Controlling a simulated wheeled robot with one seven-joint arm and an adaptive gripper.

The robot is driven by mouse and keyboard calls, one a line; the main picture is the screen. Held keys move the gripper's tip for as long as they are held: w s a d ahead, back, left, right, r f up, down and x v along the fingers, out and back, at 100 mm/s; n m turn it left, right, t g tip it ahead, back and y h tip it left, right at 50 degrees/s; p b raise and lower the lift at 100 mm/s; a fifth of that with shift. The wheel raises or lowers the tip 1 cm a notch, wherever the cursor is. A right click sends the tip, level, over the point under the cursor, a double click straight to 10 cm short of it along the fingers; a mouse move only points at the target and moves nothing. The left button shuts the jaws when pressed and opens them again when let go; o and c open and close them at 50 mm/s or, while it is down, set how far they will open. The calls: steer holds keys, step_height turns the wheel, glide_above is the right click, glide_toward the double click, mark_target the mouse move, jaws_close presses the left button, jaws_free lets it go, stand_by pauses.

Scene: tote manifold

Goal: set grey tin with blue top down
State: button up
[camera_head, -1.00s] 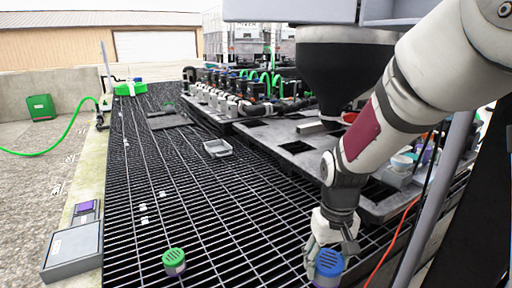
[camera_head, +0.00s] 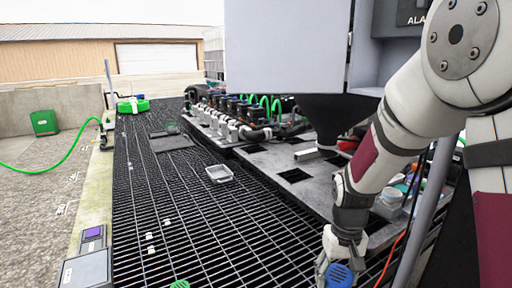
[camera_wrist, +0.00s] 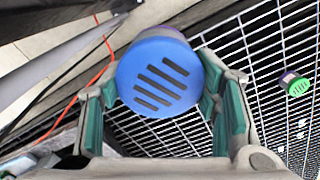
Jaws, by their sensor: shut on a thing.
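The grey tin with the blue top (camera_head: 339,276) is at the bottom of the head view, right of centre, with its lower part cut off by the frame edge. In the wrist view its slotted blue top (camera_wrist: 160,77) faces the camera, and its body is mostly hidden behind the top. My gripper (camera_head: 336,262) is shut on the tin, with a green-padded finger on each side in the wrist view (camera_wrist: 162,100). The tin is over the black grating (camera_head: 225,235); I cannot tell whether it touches it.
A green-topped tin (camera_wrist: 294,84) stands on the grating; its top barely shows in the head view (camera_head: 180,284). A grey tray (camera_head: 219,174) lies further back. A grey manifold deck (camera_head: 290,165) and an orange cable (camera_head: 392,258) are near my arm. Much of the grating is bare.

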mark_target(341, 281)
steer(key=r+p, duration=0.2)
steer(key=p, duration=0.1)
steer(key=s+r+p, duration=0.1)
steer(key=r+p, duration=0.1)
steer(key=p, duration=0.1)
steer(key=s+r+p, duration=0.1)
steer(key=r+p, duration=0.1)
steer(key=p, duration=0.1)
steer(key=s+r+p, duration=0.1)
steer(key=p, duration=0.2)
steer(key=shift+r, duration=0.25)
steer(key=shift+f, duration=0.15)
